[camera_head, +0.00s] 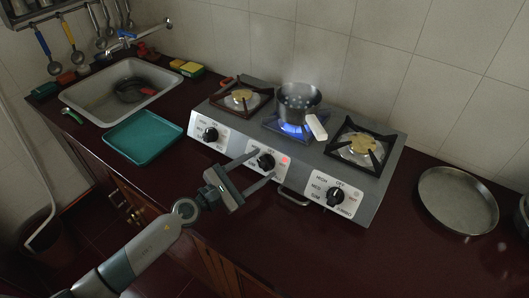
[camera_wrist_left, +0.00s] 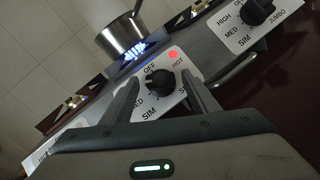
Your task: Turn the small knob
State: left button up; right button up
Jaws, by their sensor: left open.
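The grey stove has several black knobs on white dial panels. The middle knob (camera_head: 266,161) sits below the burner with a blue flame, and a red light marked HOT glows beside it. In the left wrist view this knob (camera_wrist_left: 160,82) shows between the fingers, with OFF above it and SIM below. The full size label on its panel is hidden. My left gripper (camera_head: 263,167) is open, with a finger on either side of the middle knob; contact cannot be told. The left knob (camera_head: 210,134) and the right knob (camera_head: 334,196), its panel marked JUMBO, stand apart from the gripper.
A steaming pot (camera_head: 298,103) with a white handle (camera_head: 316,127) sits over the lit middle burner. A teal tray (camera_head: 145,137) lies left of the stove, and a round pan (camera_head: 457,201) lies right.

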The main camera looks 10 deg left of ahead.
pick_arm(q)
jog(key=shift+w+d, duration=0.2)
jog(key=shift+d, duration=0.05)
pick_arm(e)
jog(key=shift+w+r, duration=0.15)
jog(key=shift+w, duration=0.3)
jog(key=shift+a, duration=0.1)
pick_arm(q)
jog(key=shift+c, duration=1.2)
jog(key=c, duration=0.8)
jog(key=shift+o, duration=0.2)
pick_arm(e)
jog(key=shift+s, duration=0.1)
